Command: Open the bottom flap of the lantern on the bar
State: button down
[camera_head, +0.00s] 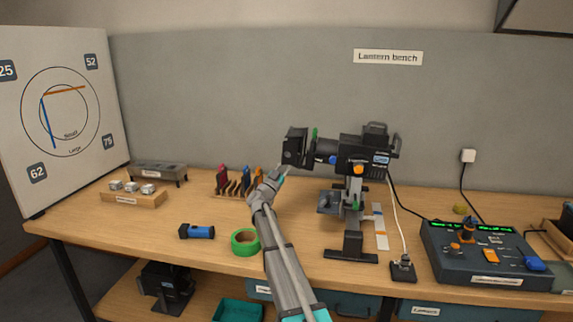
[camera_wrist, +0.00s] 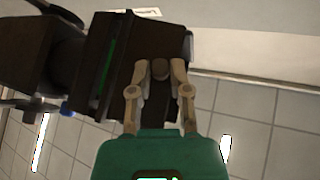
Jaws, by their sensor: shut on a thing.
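The black lantern (camera_head: 350,148) sits on top of an upright stand on the bench. Its square front end with flaps (camera_head: 295,146) points left in the head view. My gripper (camera_head: 280,171) is at the lower front edge of that end. In the wrist view my gripper (camera_wrist: 160,72) is shut on a small dark rounded tab (camera_wrist: 160,69), with a finger on each side. The tab sits by a dark flat panel (camera_wrist: 124,52) of the lantern's front. A green strip (camera_wrist: 107,66) runs along the panel. How far the bottom flap is swung is hard to tell.
A control desk (camera_head: 484,254) stands at the right. Green tape (camera_head: 245,241), a blue torch (camera_head: 197,231) and a tool rack (camera_head: 236,185) lie left of my arm. The stand's base (camera_head: 350,255) and hanging cables are right of it. The bench's left front is mostly clear.

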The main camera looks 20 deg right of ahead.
dwell(0.4)
jog(key=c, duration=0.6)
grip_release()
jog(key=shift+f, duration=0.1)
